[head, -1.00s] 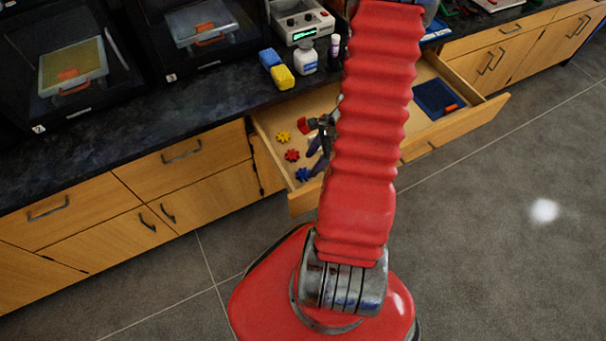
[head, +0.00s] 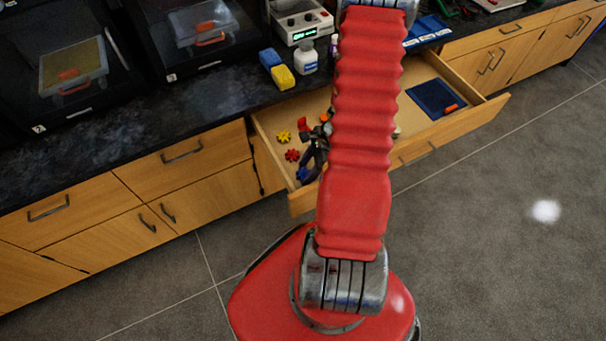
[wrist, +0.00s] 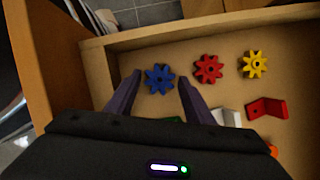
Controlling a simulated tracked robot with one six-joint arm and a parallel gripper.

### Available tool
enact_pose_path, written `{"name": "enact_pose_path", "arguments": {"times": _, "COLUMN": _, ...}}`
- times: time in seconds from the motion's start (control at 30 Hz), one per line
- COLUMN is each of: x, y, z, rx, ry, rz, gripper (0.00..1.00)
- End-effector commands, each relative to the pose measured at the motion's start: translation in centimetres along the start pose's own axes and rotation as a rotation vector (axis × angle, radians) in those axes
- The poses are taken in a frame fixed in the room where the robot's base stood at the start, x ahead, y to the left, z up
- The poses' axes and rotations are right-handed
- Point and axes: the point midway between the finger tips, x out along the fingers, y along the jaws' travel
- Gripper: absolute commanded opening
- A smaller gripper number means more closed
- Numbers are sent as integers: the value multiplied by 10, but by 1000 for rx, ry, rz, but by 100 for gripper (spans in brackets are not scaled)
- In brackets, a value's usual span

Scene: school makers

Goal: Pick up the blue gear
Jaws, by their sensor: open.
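The blue gear (wrist: 159,79) lies flat on the floor of the open drawer (head: 352,175), near its left end. In the wrist view it shows between the two fingertips of my gripper (wrist: 160,80). The fingers are apart, one on each side of the gear, and nothing is held. I cannot tell the height of the fingertips above the drawer floor. In the head view the blue gear (head: 303,174) is partly hidden by my gripper (head: 312,168).
A red gear (wrist: 208,69) and a yellow gear (wrist: 255,64) lie in a row beside the blue one. A red bracket (wrist: 267,108) and a white piece (wrist: 227,117) lie nearby. The drawer wall (wrist: 115,50) stands close. A blue tray (head: 437,98) sits at the drawer's right.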

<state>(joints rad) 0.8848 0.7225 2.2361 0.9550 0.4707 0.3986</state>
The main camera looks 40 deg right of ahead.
Motion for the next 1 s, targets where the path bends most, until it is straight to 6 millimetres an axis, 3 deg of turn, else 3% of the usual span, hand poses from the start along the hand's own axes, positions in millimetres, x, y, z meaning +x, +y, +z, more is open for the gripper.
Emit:
{"name": "enact_pose_path", "arguments": {"times": 0.4, "x": 0, "y": 0, "z": 0, "rx": 0, "ry": 0, "rz": 0, "gripper": 48}}
{"name": "enact_pose_path", "arguments": {"times": 0.83, "x": -1, "y": 0, "z": 0, "rx": 1, "ry": 0, "rz": 0, "gripper": 18}}
{"name": "enact_pose_path", "arguments": {"times": 1.0, "x": -1, "y": 0, "z": 0, "rx": 1, "ry": 0, "rz": 0, "gripper": 17}}
